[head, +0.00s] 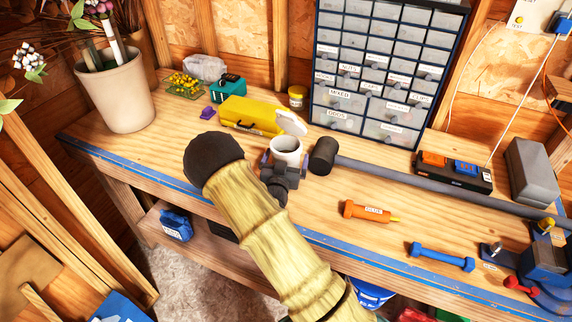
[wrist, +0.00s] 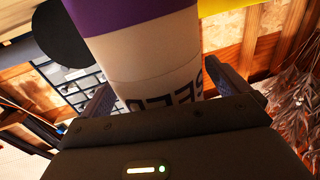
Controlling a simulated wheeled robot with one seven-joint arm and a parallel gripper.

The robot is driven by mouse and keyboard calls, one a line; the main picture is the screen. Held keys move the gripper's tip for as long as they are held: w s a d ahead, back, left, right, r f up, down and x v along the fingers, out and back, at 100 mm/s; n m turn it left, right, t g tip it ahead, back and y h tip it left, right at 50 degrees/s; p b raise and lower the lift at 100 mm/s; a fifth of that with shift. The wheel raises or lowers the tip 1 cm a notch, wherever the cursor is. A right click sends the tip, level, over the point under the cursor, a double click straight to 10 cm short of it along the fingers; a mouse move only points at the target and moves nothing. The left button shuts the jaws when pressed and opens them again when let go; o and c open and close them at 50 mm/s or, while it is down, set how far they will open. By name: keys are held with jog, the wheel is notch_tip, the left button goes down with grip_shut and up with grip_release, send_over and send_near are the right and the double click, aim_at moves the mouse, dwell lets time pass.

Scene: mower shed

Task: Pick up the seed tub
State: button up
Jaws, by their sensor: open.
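The seed tub (head: 286,145) is white and stands upright on the workbench, with its white lid (head: 291,122) tilted up at the back. In the wrist view the tub (wrist: 150,72) fills the middle, with dark lettering partly readable as "SEED" and a purple band at the top of the picture. My gripper (head: 284,166) is open at the near side of the tub. In the wrist view my gripper (wrist: 157,80) has one finger on each side of the tub. Whether the fingers touch it cannot be told. My gripper hides the tub's lower front in the head view.
A black mallet head (head: 323,155) with a long grey handle lies close right of the tub. A drawer cabinet (head: 375,75) stands at the back. An orange tool (head: 370,212) lies to the right.

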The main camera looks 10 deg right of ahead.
aim_at(288, 128)
jog(key=shift+c, duration=0.4)
jog(key=c, duration=1.2)
jog(key=shift+r, duration=0.2)
jog(key=shift+r+b, duration=1.15)
jog(key=shift+r, duration=3.65)
